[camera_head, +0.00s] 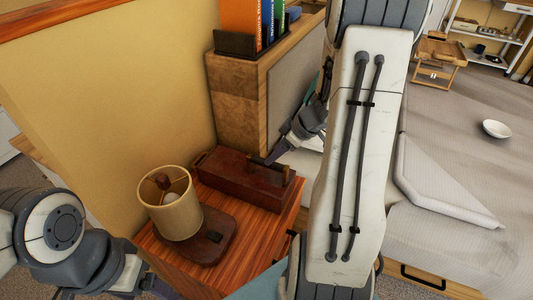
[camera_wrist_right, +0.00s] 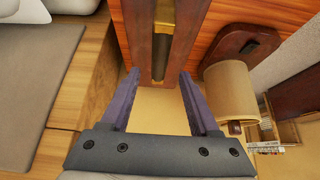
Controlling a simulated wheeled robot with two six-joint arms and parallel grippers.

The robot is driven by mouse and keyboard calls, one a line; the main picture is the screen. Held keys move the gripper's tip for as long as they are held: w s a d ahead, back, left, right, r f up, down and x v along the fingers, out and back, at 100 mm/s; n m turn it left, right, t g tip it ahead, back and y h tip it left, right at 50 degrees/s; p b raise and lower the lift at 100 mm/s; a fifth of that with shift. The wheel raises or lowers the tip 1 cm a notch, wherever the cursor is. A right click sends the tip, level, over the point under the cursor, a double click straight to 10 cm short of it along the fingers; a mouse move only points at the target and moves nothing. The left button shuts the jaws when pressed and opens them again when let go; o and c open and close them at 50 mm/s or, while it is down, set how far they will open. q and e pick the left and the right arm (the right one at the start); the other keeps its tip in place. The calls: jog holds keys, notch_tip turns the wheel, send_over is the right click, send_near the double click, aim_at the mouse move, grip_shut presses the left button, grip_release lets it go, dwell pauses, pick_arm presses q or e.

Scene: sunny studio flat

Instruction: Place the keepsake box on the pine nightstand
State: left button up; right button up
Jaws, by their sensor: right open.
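The keepsake box (camera_head: 232,179), dark red-brown wood with a bar handle on top, sits on the orange-brown pine nightstand (camera_head: 256,243), toward its back. My right gripper (camera_head: 272,157) is at the right end of the box, partly hidden behind my right arm. In the right wrist view the right gripper (camera_wrist_right: 159,73) is open. The box (camera_wrist_right: 138,25) and its handle lie just beyond and between the fingertips, with nothing gripped. The nightstand (camera_wrist_right: 208,45) shows beside the box there.
A lamp (camera_head: 171,214) with a tan shade stands on the nightstand, in front of the box. A wooden headboard shelf (camera_head: 233,108) with books rises behind. The bed (camera_head: 455,150) is to the right, with a white bowl (camera_head: 496,129) on it.

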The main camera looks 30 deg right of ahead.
jog(key=shift+p+v, duration=0.3)
jog(key=shift+v, duration=0.9)
jog(key=w+a+r+t+h, duration=0.2)
jog(key=w+a+r, duration=0.25)
jog(key=w, duration=0.25)
jog(key=a+r+h, duration=0.2)
jog(key=a+r, duration=0.2)
jog(key=a, duration=0.6)
jog(key=s+a+g, duration=0.2)
jog(key=s+a, duration=0.3)
jog(key=s, duration=0.3)
jog(key=s+a+f+n+g+y, duration=0.1)
jog(key=s+a+g, duration=0.2)
jog(key=s+a, duration=0.3)
jog(key=s+a+f+g, duration=0.1)
jog(key=s+a, duration=0.4)
jog(key=s, duration=0.7)
jog(key=shift+a+g+y, duration=0.2)
jog(key=shift+g+y, duration=0.2)
jog(key=shift+g, duration=0.4)
jog(key=shift+s, duration=0.1)
notch_tip(320, 180, up, 14)
jog(key=p, duration=1.4)
